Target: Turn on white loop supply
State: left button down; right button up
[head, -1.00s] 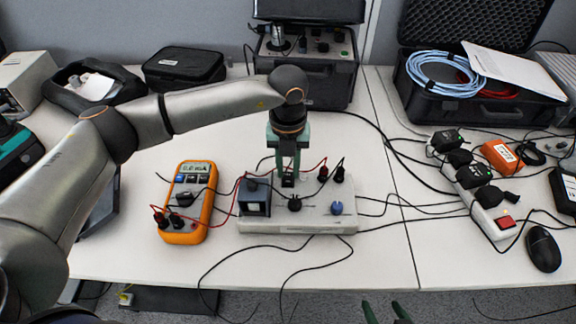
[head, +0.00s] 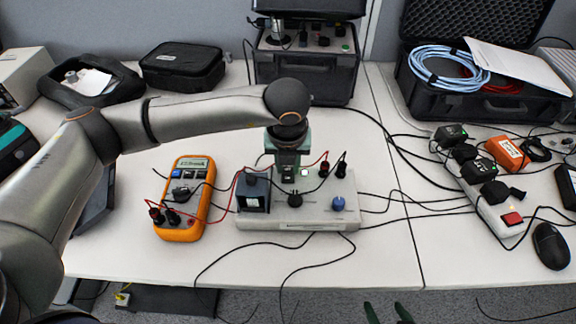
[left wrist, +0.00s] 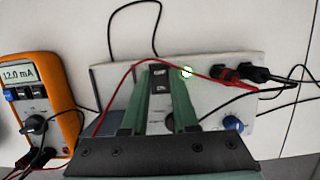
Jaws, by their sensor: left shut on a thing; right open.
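The white loop supply (head: 320,213) is a flat white box in the middle of the table; it also shows in the left wrist view (left wrist: 220,98). My left gripper (head: 288,178) reaches down to its top from behind. In the left wrist view its green fingers (left wrist: 162,72) are shut on a small black rocker switch (left wrist: 161,80). A blue knob (head: 338,204) and a black knob (head: 295,200) sit at the front. My right gripper (head: 387,313) is open and empty at the bottom edge.
An orange multimeter (head: 184,197) stands left of the supply, wired to it by leads; it reads 12.0 mA in the left wrist view (left wrist: 18,74). A power strip (head: 492,207) with a red switch lies right. Loose cables cross the table. The front strip is mostly clear.

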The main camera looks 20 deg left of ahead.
aim_at(287, 188)
pick_arm(q)
jog(key=c, duration=0.7)
grip_release()
jog(key=shift+r, duration=0.1)
jog(key=p+v, duration=0.1)
jog(key=v, duration=1.1)
jog(key=shift+s+r, duration=0.1)
jog(key=shift+r, duration=0.05)
jog(key=shift+s, duration=0.1)
